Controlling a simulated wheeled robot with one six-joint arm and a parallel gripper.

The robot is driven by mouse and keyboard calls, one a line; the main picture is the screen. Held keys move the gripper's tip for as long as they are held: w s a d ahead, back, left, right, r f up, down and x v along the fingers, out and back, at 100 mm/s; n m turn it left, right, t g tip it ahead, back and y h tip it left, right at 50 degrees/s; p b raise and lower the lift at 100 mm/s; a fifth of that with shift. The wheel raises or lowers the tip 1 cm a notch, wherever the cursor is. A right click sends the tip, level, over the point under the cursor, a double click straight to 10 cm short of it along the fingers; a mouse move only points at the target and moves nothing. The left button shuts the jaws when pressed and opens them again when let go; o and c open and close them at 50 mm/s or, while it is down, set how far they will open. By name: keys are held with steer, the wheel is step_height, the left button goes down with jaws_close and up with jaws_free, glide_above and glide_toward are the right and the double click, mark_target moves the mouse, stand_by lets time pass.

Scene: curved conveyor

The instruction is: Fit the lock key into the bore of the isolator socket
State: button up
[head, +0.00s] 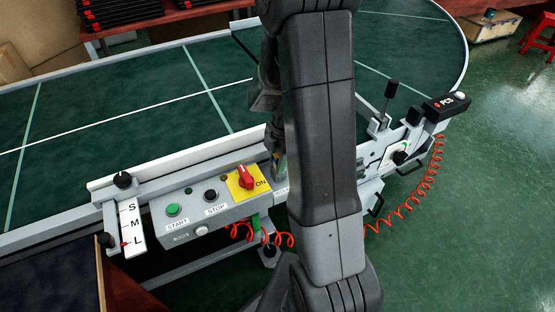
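The yellow plate with a red rotary handle, marked ON, is an isolator switch (245,181) on the right end of the grey control box. I cannot make out a socket bore there; my arm hides the area just right of it. No lock key can be made out for certain. A small green part (256,223) shows below the isolator, beside a red coiled cord. My gripper is mostly hidden behind my upright arm; dark wrist parts show just left of the arm, above the conveyor's near rail. Its fingers and anything in them cannot be made out.
The control box (186,224) carries START and STOP buttons. The green curved conveyor (120,125) is bare where seen. An S-M-L scale (132,228) is at left. At right are a lever (390,95), a black PCS unit (447,106) and red coiled cord (425,195).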

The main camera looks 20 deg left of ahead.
steer(key=shift+o, duration=0.5)
steer(key=shift+r, duration=0.1)
steer(key=shift+r+p, duration=0.2)
steer(key=shift+p, duration=0.1)
step_height(320, 180, up, 12)
steer(key=w+d, duration=0.1)
steer(key=shift+w+f+p, duration=0.15)
steer(key=shift+w+p, duration=0.05)
steer(key=shift+p, duration=0.15)
steer(key=shift+d, duration=0.1)
steer(key=f, duration=0.4)
steer(key=s+f, duration=0.1)
steer(key=f, duration=0.3)
steer(key=a+f+b, duration=0.1)
steer(key=f, duration=0.3)
steer(key=shift+s+f, duration=0.1)
steer(key=shift+s, duration=0.1)
steer(key=shift+a+r, duration=0.15)
steer(key=shift+r, duration=1.65)
steer(key=shift+f, duration=0.15)
